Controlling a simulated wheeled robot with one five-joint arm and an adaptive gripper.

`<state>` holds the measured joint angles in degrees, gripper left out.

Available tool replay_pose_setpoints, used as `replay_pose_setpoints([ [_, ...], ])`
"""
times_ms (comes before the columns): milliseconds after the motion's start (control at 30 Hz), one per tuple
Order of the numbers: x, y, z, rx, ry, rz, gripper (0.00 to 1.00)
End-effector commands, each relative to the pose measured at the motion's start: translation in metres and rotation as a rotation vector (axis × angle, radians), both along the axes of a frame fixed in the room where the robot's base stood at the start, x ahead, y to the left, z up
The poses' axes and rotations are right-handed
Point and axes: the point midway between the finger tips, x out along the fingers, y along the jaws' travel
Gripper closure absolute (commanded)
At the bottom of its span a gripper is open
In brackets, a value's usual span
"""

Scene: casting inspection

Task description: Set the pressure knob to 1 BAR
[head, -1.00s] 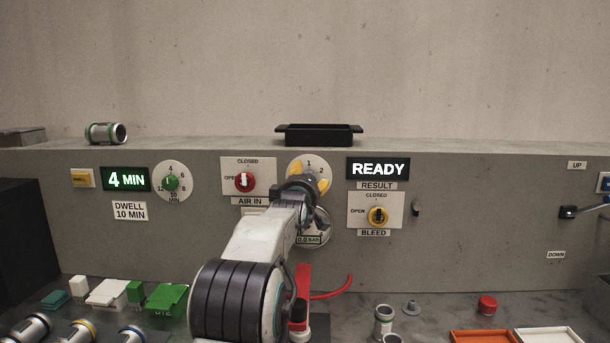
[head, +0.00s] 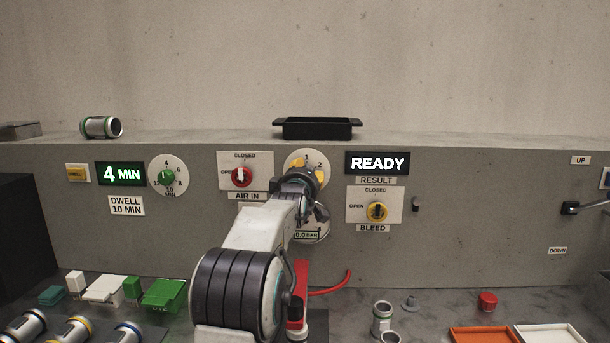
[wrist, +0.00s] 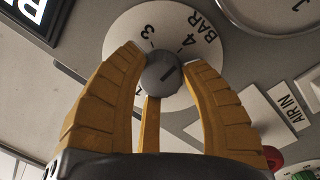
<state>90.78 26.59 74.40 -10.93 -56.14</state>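The pressure knob (wrist: 162,73) is a small grey round knob with a dark pointer line, in the middle of a white dial (wrist: 125,38) printed 3, 4 and BAR in the wrist view. The pointer line slants to the upper right in that tilted view, on the side of the 4. My gripper (wrist: 163,66) has its yellow fingers on both sides of the knob, seemingly touching it. In the head view my gripper (head: 307,174) covers most of the dial (head: 307,155), and the knob is hidden. The gauge below (head: 308,236) reads 0.0 BAR.
The READY display (head: 378,163) is at right. A green dwell knob (head: 168,175) sits further left. A black tray (head: 317,129) stands on the ledge.

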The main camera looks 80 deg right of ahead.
Motion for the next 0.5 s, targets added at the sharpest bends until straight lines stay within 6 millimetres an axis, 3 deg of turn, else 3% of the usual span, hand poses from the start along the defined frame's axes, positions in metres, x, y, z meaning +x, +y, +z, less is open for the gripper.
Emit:
replay_pose_setpoints([
  [200, 0.0014, 0.0001, 0.0012, -0.003, 0.0, 0.002, 0.93],
  [500, 0.0019, 0.0002, -0.0009, -0.008, 0.032, 0.002, 0.94],
])
